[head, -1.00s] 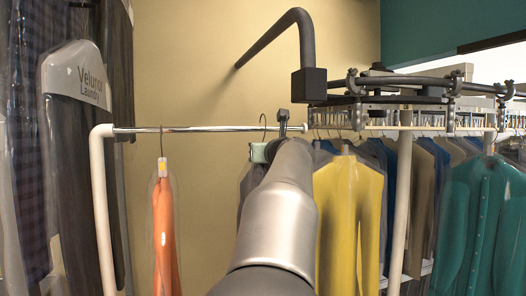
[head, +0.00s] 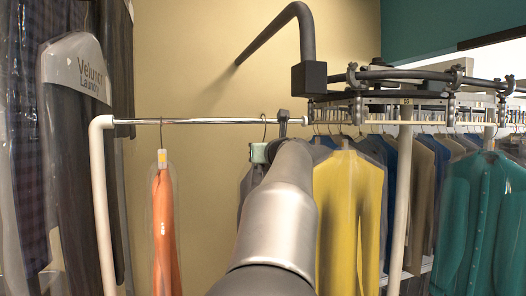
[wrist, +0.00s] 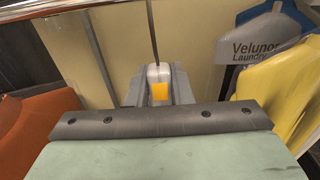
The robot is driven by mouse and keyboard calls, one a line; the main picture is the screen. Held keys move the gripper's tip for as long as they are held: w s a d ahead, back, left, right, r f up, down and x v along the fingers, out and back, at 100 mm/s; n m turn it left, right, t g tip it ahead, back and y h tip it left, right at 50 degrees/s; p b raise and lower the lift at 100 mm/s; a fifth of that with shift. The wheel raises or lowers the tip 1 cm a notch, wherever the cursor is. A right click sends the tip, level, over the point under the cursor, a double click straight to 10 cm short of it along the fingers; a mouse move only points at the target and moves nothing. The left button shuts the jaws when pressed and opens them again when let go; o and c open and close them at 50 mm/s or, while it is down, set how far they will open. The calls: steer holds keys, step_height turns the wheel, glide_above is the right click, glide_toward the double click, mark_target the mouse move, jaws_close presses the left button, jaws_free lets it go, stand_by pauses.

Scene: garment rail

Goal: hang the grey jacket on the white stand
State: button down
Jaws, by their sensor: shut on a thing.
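The grey jacket (head: 247,184) hangs below my gripper (head: 262,152), mostly hidden behind my arm in the head view. My gripper is shut on its hanger neck, which carries a white and orange tag (wrist: 159,88) in the wrist view. The thin hanger hook (wrist: 152,30) rises from the jaws. In the head view the hook's top shows slightly above the chrome rail of the white stand (head: 101,205). Whether the hook touches the rail I cannot tell. The rail also crosses the top left of the wrist view (wrist: 60,10).
An orange garment (head: 164,225) hangs on the rail to the left. A bagged yellow garment (head: 348,215) hangs close on the right, with teal garments (head: 480,220) beyond. A dark overhead conveyor (head: 420,76) runs above. The rail between the orange garment and my gripper is clear.

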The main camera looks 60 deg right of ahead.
steer(key=shift+f, duration=0.1)
stand_by(0.3)
steer(key=c, duration=1.2)
jaws_free()
steer(key=shift+a, duration=0.1)
steer(key=shift+f, duration=0.25)
steer(key=b+v, duration=0.3)
steer(key=v, duration=1.4)
steer(key=shift+s, duration=0.2)
steer(key=shift+o, duration=1)
